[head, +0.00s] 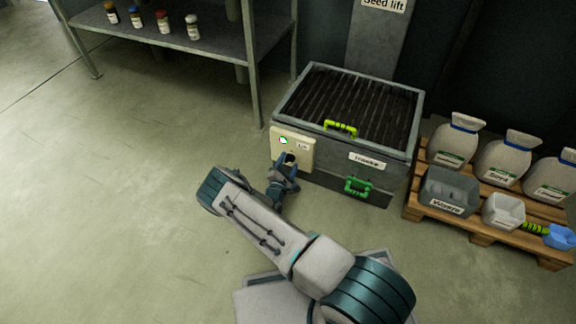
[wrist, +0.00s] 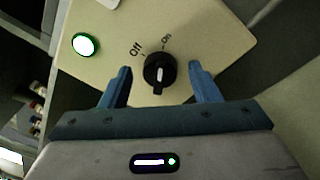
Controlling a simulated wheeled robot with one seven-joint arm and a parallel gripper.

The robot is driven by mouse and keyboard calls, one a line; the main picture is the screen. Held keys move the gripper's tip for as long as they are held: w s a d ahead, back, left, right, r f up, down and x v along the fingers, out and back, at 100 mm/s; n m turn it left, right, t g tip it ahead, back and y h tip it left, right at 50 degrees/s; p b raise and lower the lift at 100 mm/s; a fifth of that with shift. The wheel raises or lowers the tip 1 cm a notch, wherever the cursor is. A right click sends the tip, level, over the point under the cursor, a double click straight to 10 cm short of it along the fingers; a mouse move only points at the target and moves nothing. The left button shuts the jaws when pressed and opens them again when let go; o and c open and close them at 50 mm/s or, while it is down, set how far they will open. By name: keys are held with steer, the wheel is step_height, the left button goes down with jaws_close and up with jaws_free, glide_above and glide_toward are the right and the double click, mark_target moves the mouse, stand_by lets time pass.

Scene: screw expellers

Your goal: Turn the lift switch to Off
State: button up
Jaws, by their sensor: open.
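The lift switch is a round black knob (wrist: 160,72) with a white line, on a cream panel (head: 306,157) at the front left of the seed lift's grey box. In the wrist view, "Off" is printed to the knob's upper left and "On" to its upper right. The white line runs roughly upright in the picture; which label it is set to is hard to tell. A green lamp (wrist: 86,45) on the panel is lit. My gripper (head: 287,162) is open, with one blue finger on each side of the knob and gaps between.
The grey hopper box (head: 340,168) has a yellow-green handle (head: 341,128) on its grated top and a green handle (head: 358,187) low in front. A pallet (head: 482,236) with sacks and bins stands right. A metal shelf (head: 170,32) stands behind left. The left floor is clear.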

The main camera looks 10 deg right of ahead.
steer(key=c, duration=1)
steer(key=n+p, duration=0.1)
steer(key=n, duration=0.4)
steer(key=shift+a+r+n+g+p, duration=0.1)
steer(key=shift+r+n+g+p, duration=0.05)
steer(key=shift+n+g+p, duration=0.2)
steer(key=n+g, duration=0.1)
steer(key=n, duration=0.4)
steer(key=shift+w+a+n, duration=0.1)
steer(key=shift+n, duration=0.15)
steer(key=o, duration=1)
